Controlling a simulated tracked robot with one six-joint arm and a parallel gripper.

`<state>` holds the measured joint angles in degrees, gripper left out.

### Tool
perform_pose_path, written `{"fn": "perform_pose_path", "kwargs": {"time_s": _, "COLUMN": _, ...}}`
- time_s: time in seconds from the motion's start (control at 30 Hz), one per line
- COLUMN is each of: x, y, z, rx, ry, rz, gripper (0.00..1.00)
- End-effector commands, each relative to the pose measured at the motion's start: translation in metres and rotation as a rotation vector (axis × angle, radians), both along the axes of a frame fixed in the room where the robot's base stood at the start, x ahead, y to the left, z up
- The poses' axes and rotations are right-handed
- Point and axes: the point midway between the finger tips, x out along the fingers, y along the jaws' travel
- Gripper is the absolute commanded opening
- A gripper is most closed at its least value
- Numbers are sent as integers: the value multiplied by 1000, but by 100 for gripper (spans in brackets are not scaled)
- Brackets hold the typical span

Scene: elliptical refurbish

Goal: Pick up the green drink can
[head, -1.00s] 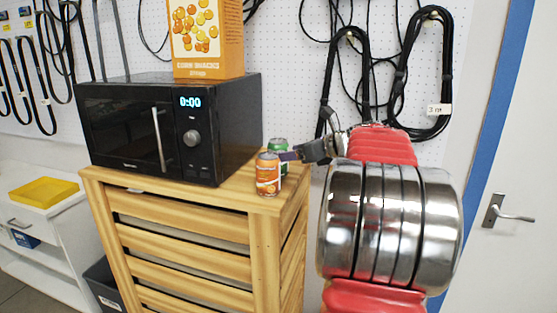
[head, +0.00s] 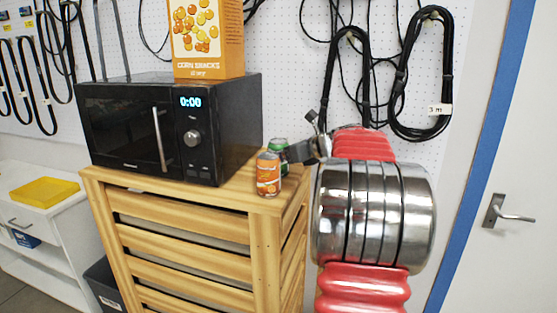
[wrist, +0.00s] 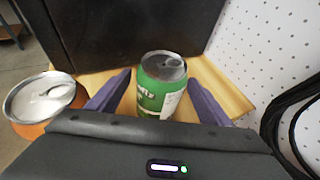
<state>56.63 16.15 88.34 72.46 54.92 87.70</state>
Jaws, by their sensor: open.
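The green can (wrist: 158,92) stands upright on the wooden cabinet top in the wrist view, between the two purple fingers of my open gripper (wrist: 160,92). A gap shows on each side of it, and its lower part is hidden by the gripper body. In the head view the green can (head: 279,146) is partly hidden behind the orange can and beside my gripper (head: 294,152). The orange can (head: 268,175) stands upright in front of it. In the wrist view the orange can (wrist: 42,100) is left of the left finger.
A black microwave (head: 170,125) stands left of the cans, with a corn snacks box (head: 207,40) on top. The cans are near the right edge of the wooden cabinet (head: 190,235). Black cables (head: 420,80) hang on the pegboard behind my arm.

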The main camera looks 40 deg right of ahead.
Motion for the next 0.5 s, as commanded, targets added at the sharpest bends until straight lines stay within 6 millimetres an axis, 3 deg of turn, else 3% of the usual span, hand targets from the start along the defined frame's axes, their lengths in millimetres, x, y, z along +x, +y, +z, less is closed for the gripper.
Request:
{"fn": "perform_pose_path", "kwargs": {"time_s": 0.13, "x": 0, "y": 0, "z": 0, "rx": 0, "ry": 0, "rz": 0, "gripper": 71}}
{"fn": "perform_pose_path", "kwargs": {"time_s": 0.5, "x": 0, "y": 0, "z": 0, "rx": 0, "ry": 0, "rz": 0, "gripper": 45}}
